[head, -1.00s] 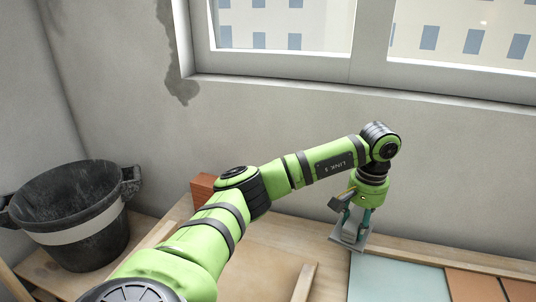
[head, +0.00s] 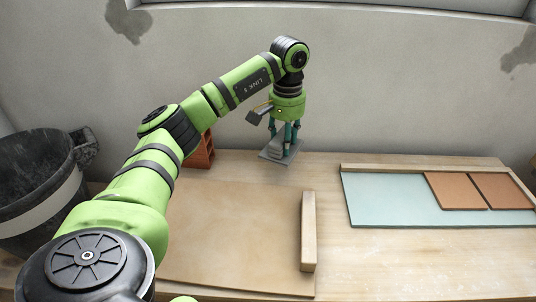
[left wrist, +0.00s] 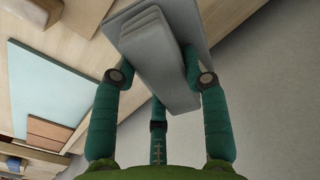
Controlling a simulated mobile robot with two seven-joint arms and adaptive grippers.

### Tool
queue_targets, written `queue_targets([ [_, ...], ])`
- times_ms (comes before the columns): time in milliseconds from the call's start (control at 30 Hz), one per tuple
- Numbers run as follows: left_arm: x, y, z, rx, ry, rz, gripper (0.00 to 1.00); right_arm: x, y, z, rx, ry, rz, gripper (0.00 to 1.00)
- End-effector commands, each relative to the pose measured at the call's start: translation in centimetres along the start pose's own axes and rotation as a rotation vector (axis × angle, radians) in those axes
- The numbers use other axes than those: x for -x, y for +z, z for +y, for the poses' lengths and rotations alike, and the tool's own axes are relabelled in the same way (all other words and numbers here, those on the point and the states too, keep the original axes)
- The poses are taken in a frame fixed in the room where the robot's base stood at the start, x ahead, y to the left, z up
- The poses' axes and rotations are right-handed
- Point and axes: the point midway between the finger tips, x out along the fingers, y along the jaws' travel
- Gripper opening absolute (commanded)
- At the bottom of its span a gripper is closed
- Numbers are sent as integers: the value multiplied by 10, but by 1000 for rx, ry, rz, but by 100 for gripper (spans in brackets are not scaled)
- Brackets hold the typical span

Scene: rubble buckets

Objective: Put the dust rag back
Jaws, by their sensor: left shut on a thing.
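The dust rag (head: 278,150) looks like a flat grey sheet with a thick folded ridge on top. My left gripper (head: 284,140) points down over the back of the bench and is shut on this ridge. In the left wrist view, the rag (left wrist: 158,62) sits between the green fingers of my gripper (left wrist: 160,75), with its flat part spreading beyond them. I cannot tell whether the rag touches the bench or hangs just above it. My right gripper is not in view.
A black bucket (head: 35,160) with a pale band stands at the left. A red brick (head: 207,151) is partly behind my arm. A wooden strip (head: 308,230) lies on a brown board (head: 235,235). A teal board (head: 385,200) carries orange tiles (head: 455,190). The wall is behind.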

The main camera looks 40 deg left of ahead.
Motion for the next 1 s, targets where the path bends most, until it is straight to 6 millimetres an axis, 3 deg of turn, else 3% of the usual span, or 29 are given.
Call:
queue_targets([
  [100,-14,8,-23,1,-2,-1,8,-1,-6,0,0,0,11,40],
  [267,-23,12,-36,0,-1,0,8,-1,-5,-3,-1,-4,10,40],
  [367,-28,13,-38,-2,0,1,8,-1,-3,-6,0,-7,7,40],
  [633,-63,14,-38,-1,1,-1,8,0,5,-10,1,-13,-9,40],
  [1000,-68,13,-37,-1,0,1,8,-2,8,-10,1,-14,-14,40],
])
